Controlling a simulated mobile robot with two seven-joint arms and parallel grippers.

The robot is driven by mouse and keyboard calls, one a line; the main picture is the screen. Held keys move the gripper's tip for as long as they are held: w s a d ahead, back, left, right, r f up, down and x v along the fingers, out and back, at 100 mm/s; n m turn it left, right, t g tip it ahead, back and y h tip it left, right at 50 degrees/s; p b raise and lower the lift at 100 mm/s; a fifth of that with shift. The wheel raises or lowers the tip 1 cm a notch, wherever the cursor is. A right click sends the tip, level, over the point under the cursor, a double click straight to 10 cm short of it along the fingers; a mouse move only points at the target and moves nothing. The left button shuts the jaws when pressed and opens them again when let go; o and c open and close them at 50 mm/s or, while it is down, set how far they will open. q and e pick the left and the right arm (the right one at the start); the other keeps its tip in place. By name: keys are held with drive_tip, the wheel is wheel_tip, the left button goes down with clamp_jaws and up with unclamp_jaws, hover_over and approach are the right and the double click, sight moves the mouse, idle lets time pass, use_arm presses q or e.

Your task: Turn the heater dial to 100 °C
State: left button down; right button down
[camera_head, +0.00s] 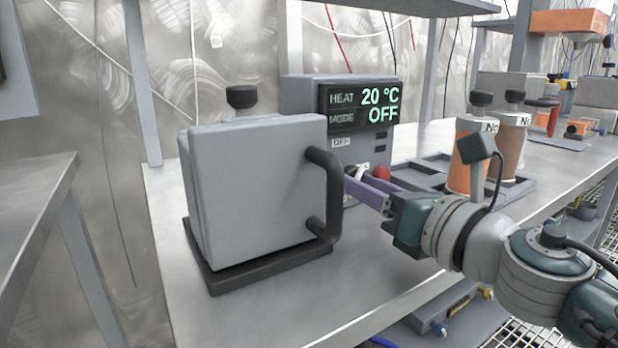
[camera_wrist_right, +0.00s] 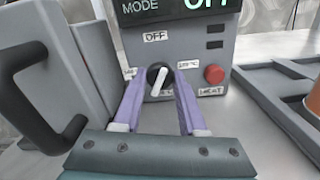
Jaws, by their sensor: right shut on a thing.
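The heater is a grey box (camera_head: 300,95) with a green display (camera_head: 357,106) reading HEAT 20 °C and MODE OFF. Its dial, black with a white pointer, shows in the right wrist view (camera_wrist_right: 158,79), with small labels around it and OFF above. The pointer leans slightly right of upright. My right gripper (camera_head: 358,182) reaches in from the right, and its purple fingers stand on either side of the dial, shut on it. In the head view the fingers and the door handle partly hide the dial. My left gripper is not in view.
A grey box-like door with a black handle (camera_head: 330,195) stands just left of my right fingers. A red button (camera_wrist_right: 214,74) sits right of the dial. A dark tray (camera_head: 425,172) and orange and brown jars (camera_head: 470,150) stand to the right.

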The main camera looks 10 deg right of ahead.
drive_tip(key=m+p, duration=0.1)
drive_tip(key=m, duration=0.5)
drive_tip(key=shift+m, duration=0.3)
drive_tip(key=m+p, duration=0.1)
drive_tip(key=m, duration=0.3)
drive_tip(key=shift+m, duration=0.7)
drive_tip(key=shift+c, duration=2.3)
unclamp_jaws()
drive_tip(key=p+v, duration=0.2)
drive_tip(key=v, duration=0.8)
drive_tip(key=shift+r, duration=0.1)
